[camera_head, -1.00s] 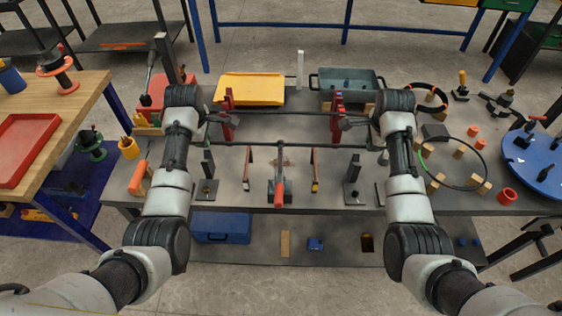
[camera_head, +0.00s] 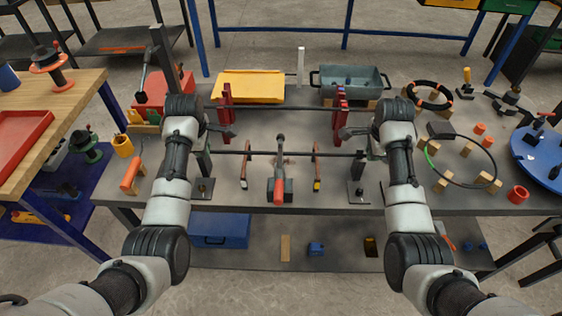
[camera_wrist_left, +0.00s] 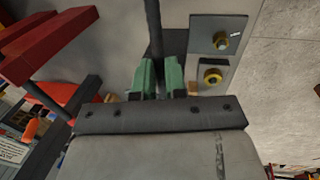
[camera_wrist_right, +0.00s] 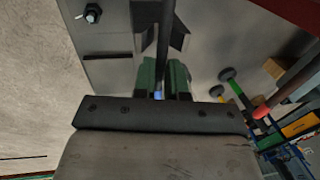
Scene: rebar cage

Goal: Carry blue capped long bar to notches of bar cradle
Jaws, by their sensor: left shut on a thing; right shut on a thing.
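The long dark bar (camera_head: 262,153) runs level from side to side above the front of the bench. My left gripper (camera_head: 204,150) is shut near its left end, and my right gripper (camera_head: 366,154) is shut near its right end. In the left wrist view the bar (camera_wrist_left: 153,30) passes between green fingers (camera_wrist_left: 160,75). In the right wrist view a bit of blue cap (camera_wrist_right: 158,95) shows between the fingers (camera_wrist_right: 163,75). The bar cradle's black posts (camera_head: 357,172) stand below the bar. A forked notch (camera_wrist_right: 178,38) surrounds the bar; I cannot tell whether the bar is seated.
Another dark bar (camera_head: 285,109) spans red stands (camera_head: 226,100) behind. A red-handled tool (camera_head: 278,188) stands midway between the posts. A yellow tray (camera_head: 250,86), a grey bin (camera_head: 350,78) and a green-and-black ring (camera_head: 460,160) crowd the bench.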

